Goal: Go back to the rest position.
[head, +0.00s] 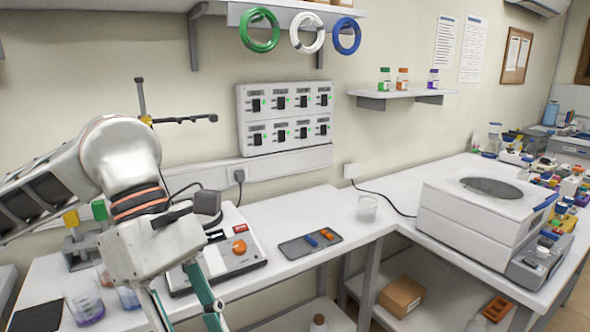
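My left arm comes in from the left over the bench, with its wrist bent down. My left gripper (187,312) points down at the bottom edge, in front of the bench device with the orange knob (239,246). Its two teal-lined fingers are spread apart, and nothing shows between them. Their tips are at or past the picture's lower edge. My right gripper is not in view.
Beakers with purple (86,307) and blue (128,298) liquid stand close left of my gripper. A large white machine (470,235) fills the right bench. Coloured rings (259,30) hang above.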

